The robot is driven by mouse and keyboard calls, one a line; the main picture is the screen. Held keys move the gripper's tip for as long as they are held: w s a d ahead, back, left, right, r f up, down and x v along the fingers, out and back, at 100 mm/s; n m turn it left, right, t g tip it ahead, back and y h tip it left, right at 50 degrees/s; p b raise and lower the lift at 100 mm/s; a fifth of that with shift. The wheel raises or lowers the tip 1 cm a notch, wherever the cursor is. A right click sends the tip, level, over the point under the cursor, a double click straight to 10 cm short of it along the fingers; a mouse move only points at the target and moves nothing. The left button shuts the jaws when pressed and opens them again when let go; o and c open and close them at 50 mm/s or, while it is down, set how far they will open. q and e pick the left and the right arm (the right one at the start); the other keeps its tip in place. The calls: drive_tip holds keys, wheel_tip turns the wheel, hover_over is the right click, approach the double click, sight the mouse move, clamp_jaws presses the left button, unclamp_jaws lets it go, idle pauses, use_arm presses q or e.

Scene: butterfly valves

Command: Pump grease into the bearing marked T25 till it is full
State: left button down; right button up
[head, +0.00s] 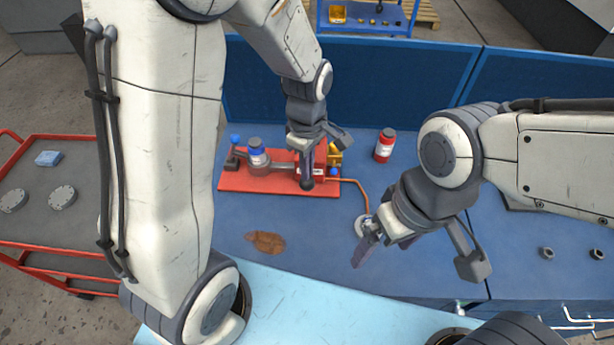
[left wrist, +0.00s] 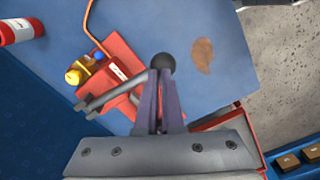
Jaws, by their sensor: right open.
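A grease pump sits on a red base (head: 235,181) on the blue bench. My left gripper (head: 308,168) is above it, its fingers closed around the pump's handle just behind the black ball knob (head: 306,184). The knob also shows in the left wrist view (left wrist: 163,63), past the fingertips (left wrist: 163,100). A copper-coloured hose (head: 352,183) runs from the base to a round grey fitting (head: 362,224), partly hidden by my right gripper (head: 372,245). My right gripper is open beside this fitting; I cannot tell whether they touch. No T25 mark is readable.
A red canister (head: 384,145) stands behind the hose. A brown stain (head: 265,242) marks the bench front. A red cart (head: 60,235) stands at the left with round metal parts. Two small nuts (head: 547,253) lie at the right. Blue panels (head: 400,85) close the back.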

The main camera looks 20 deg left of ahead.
use_arm(q)
drive_tip(key=f+b, duration=0.1)
drive_tip(key=f, duration=0.2)
drive_tip(key=f+b, duration=0.1)
drive_tip(key=shift+s+f+b, duration=0.15)
drive_tip(key=shift+s+b, duration=0.1)
drive_tip(key=shift+b, duration=0.1)
drive_tip(key=r+p, duration=0.4)
drive_tip(key=r, duration=0.1)
drive_tip(key=w+r+p, duration=0.1)
drive_tip(key=r+p, duration=0.1)
drive_tip(key=p, duration=0.1)
drive_tip(key=shift+r, duration=0.25)
wheel_tip(320, 180, up, 6)
drive_tip(key=p, duration=0.5)
drive_tip(key=shift+w, duration=0.1)
